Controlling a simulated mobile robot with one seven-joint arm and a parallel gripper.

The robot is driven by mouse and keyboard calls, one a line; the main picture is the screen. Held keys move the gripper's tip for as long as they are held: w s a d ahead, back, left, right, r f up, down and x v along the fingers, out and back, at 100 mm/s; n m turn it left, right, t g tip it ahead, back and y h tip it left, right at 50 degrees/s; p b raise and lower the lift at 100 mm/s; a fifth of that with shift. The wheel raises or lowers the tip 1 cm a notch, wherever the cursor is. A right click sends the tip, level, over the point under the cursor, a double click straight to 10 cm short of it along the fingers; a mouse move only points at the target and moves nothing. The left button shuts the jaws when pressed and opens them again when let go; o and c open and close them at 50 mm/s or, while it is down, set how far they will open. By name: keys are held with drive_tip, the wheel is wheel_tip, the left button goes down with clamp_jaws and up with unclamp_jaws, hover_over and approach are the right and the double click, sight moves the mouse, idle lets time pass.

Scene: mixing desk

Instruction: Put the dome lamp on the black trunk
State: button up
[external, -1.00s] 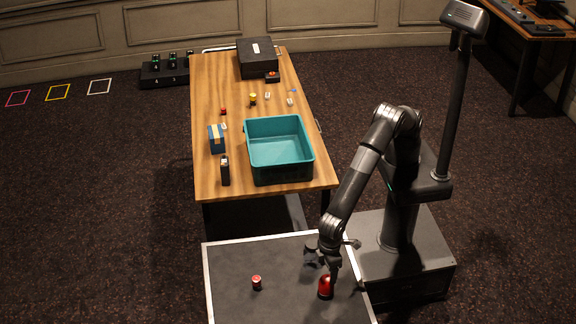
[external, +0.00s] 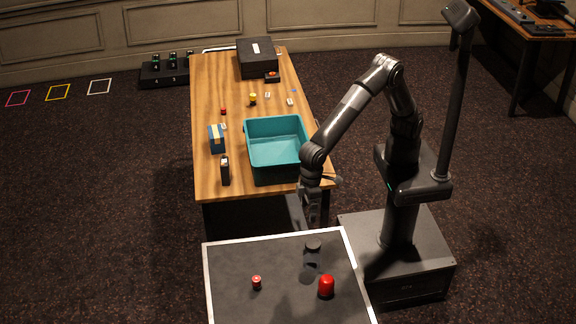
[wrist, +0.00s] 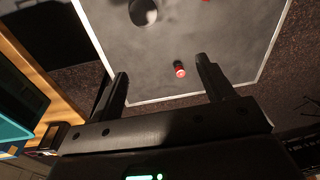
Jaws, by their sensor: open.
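The red dome lamp (external: 326,287) stands upright on the black trunk (external: 232,262), near the right part of its pale-edged top. In the wrist view only a sliver of red shows at the top edge, likely the lamp. My gripper (external: 312,222) is raised above the trunk's far edge, up and left of the lamp and apart from it. In the wrist view my gripper (wrist: 162,66) shows two spread fingers with nothing between them in its grasp.
A small red can (external: 256,283) stands on the trunk's left part. A dark round object (external: 313,246) is near its far edge. The wooden table (external: 210,95) behind holds a teal bin (external: 277,172), a blue box (external: 216,139) and a black case (external: 257,58).

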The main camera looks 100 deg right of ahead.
drive_tip(key=s+d+r+t, duration=0.1)
drive_tip(key=s+d+r, duration=0.1)
drive_tip(key=d+r, duration=0.45)
drive_tip(key=s+d+r+t, duration=0.1)
drive_tip(key=s+d+r, duration=0.25)
drive_tip(key=d, duration=0.65)
drive_tip(key=s+d+r, duration=0.2)
drive_tip(key=d+r, duration=0.3)
drive_tip(key=d, duration=0.3)
drive_tip(key=s+d+m+t+h, duration=0.1)
drive_tip(key=s+d+t, duration=0.2)
drive_tip(key=s+d, duration=1.2)
drive_tip(key=s, duration=0.3)
drive_tip(key=shift+f, duration=0.15)
drive_tip(key=shift+o, duration=0.3)
drive_tip(key=shift+d, duration=0.1)
